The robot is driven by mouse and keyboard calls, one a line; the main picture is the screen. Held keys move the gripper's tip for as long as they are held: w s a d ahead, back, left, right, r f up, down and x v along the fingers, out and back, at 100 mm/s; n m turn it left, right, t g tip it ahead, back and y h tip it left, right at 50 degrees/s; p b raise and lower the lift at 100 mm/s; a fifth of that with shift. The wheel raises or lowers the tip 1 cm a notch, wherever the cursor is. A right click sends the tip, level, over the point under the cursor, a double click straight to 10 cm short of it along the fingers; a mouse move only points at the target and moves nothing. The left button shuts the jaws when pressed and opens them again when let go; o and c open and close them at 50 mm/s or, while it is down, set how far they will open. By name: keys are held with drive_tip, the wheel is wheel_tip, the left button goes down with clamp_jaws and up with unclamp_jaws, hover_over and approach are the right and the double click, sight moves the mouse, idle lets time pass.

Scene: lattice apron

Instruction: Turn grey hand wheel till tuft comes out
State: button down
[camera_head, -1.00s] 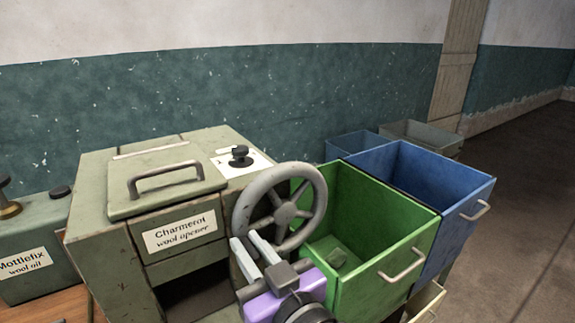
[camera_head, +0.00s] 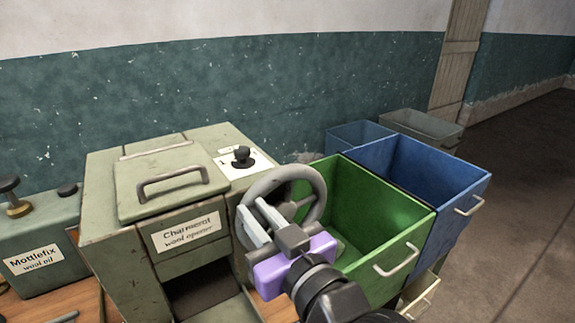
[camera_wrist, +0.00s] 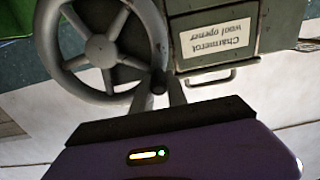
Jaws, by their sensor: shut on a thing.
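The grey hand wheel (camera_head: 312,184) is on the right side of the green-grey machine labelled Charmerot wool opener (camera_head: 133,262). My gripper (camera_head: 255,214) reaches the wheel's near left side. In the wrist view its fingers (camera_wrist: 159,92) are closed around a small dark grip at the rim of the spoked wheel (camera_wrist: 100,50). The machine has a dark opening (camera_head: 198,290) low on its front, with a sloping chute below it. No tuft shows in the opening or on the visible part of the chute.
A green bin (camera_head: 395,215) stands right beside the wheel, with a blue bin (camera_head: 440,165) behind it. A black knob (camera_head: 242,157) is on the machine's top, beside a lid with a handle. A Mottlefix wool oil box (camera_head: 40,240) stands at left.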

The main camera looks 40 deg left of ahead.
drive_tip(key=shift+w+d+f, duration=0.1)
drive_tip(key=shift+w+d, duration=0.2)
drive_tip(key=shift+w, duration=0.25)
drive_tip(key=shift+w+d+r, duration=0.3)
drive_tip(key=shift+w+r, duration=0.25)
drive_tip(key=shift+w, duration=0.15)
drive_tip(key=shift+w+d+r, duration=0.3)
drive_tip(key=shift+w+r, duration=0.2)
drive_tip(key=shift+w, duration=0.2)
drive_tip(key=c, duration=1.3)
unclamp_jaws()
drive_tip(key=shift+s, duration=0.15)
drive_tip(key=shift+a+r, duration=0.1)
drive_tip(key=shift+s, duration=0.1)
approach(267, 186)
drive_tip(key=shift+s+d, duration=0.4)
drive_tip(key=shift+d, duration=0.15)
